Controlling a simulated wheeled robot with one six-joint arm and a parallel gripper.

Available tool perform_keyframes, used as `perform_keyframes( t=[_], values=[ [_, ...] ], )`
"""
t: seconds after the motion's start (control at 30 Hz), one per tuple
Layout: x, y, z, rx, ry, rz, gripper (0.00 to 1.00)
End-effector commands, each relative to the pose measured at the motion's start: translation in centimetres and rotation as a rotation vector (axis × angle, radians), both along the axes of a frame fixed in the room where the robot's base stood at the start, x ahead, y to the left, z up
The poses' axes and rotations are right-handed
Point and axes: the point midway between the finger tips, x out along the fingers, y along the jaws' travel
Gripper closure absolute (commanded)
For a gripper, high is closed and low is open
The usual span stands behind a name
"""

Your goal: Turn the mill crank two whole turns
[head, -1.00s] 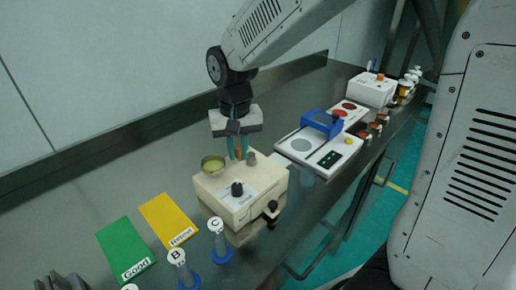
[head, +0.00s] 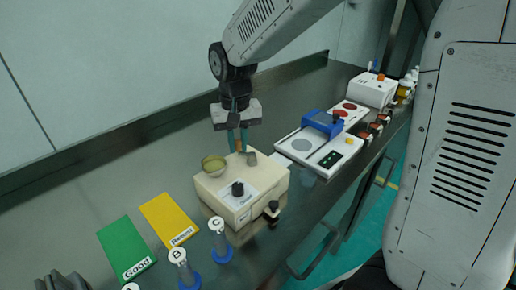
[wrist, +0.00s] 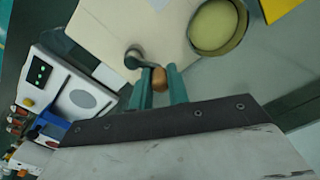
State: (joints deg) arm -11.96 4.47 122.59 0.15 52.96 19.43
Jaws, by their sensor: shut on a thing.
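The mill is a cream box (head: 225,208) on the steel bench, with a black knob on its front panel and a small black knob at its right front. A round bowl of yellowish material (head: 213,164) sits at its back left corner; the bowl also shows in the wrist view (wrist: 218,27). The grey crank arm (wrist: 134,58) is at the mill's back edge, with a brown crank knob (wrist: 159,78) at its end. My gripper (wrist: 161,82) is shut on this knob, a teal finger on either side. In the head view my gripper (head: 238,145) hides most of the knob.
A white device with a blue part (head: 318,150) stands to the right of the mill. Green (head: 125,248) and yellow (head: 168,218) cards lie to the front left. Labelled blue-based cylinders (head: 220,240) stand in front. The bench behind the mill is clear.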

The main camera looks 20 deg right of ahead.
Motion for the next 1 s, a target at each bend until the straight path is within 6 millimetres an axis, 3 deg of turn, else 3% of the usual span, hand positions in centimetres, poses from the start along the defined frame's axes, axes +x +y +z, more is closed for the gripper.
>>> perform_keyframes(
  t=[1.0],
  values=[
    [1.0, -2.1, -0.2, -0.003, 0.004, 0.002, 0.94]
  ],
)
